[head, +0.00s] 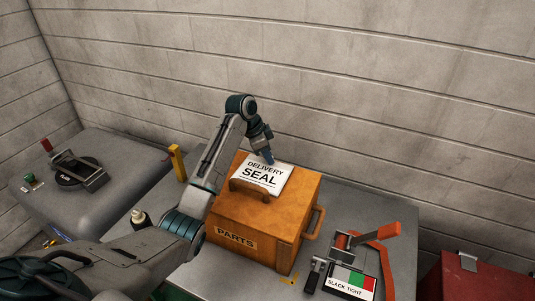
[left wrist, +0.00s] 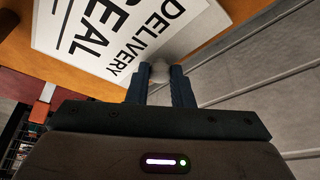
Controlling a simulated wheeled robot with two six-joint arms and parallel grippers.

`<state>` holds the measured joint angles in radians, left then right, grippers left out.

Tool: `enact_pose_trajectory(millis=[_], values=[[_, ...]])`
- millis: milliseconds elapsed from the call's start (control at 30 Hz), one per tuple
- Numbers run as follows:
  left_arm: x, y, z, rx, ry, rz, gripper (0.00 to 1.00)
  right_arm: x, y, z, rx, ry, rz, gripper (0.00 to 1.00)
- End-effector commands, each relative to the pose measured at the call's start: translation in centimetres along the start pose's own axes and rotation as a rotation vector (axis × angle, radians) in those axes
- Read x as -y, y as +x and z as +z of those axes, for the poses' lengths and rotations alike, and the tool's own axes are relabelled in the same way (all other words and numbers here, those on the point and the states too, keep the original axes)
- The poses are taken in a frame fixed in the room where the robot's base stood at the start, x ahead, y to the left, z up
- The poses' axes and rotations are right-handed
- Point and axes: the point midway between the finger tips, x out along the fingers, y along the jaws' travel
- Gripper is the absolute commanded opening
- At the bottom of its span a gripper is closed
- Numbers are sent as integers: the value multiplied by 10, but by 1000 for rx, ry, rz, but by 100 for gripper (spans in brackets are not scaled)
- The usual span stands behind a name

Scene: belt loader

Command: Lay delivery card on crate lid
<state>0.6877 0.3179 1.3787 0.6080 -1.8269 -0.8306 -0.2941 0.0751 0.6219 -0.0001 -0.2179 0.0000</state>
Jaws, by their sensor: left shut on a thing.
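The white delivery card (head: 264,175), printed "DELIVERY SEAL", is over the lid of the orange crate (head: 225,208), label side up. My left gripper (head: 268,160) is shut on a small pale knob or tab at the card's far edge. The left wrist view shows the card (left wrist: 105,35) and my left fingers (left wrist: 160,82) closed around that pale piece. The dark lid handle (head: 248,188) stands at the card's near edge. I cannot tell whether the card touches the lid. My right gripper is not in view.
The crate stands on a grey metal table (head: 205,283). A strap tensioner with an orange lever (head: 375,234) and a "SLACK TIGHT" gauge (head: 349,282) are at its right. A yellow post (head: 177,162) stands left. A red box (head: 470,280) is at far right.

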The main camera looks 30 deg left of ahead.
Motion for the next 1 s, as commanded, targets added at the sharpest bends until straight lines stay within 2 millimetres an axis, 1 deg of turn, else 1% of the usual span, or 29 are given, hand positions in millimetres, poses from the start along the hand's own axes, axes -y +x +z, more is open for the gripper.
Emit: enact_pose_trajectory(millis=[67,100,167,200,467,567,667,733,867,900,967,1000], values=[[0,1,0,0,0,0,0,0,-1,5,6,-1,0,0],[0,1,0,0,0,0,28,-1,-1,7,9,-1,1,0],[0,1,0,0,0,0,40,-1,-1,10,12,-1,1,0],[0,1,0,0,0,0,42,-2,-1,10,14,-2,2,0],[0,0,0,-1,0,0,42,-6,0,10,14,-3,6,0],[1,-6,0,-2,1,-2,42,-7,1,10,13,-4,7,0],[1,-19,0,-2,1,-4,42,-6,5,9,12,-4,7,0],[1,-33,0,-1,1,-5,42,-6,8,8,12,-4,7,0],[1,-64,1,-1,1,-5,42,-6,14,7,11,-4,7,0],[2,-75,0,-2,1,-6,42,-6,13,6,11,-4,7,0],[1,-88,0,-2,0,-4,42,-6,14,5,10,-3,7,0],[1,-98,-1,0,0,-3,42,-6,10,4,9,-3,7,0]])
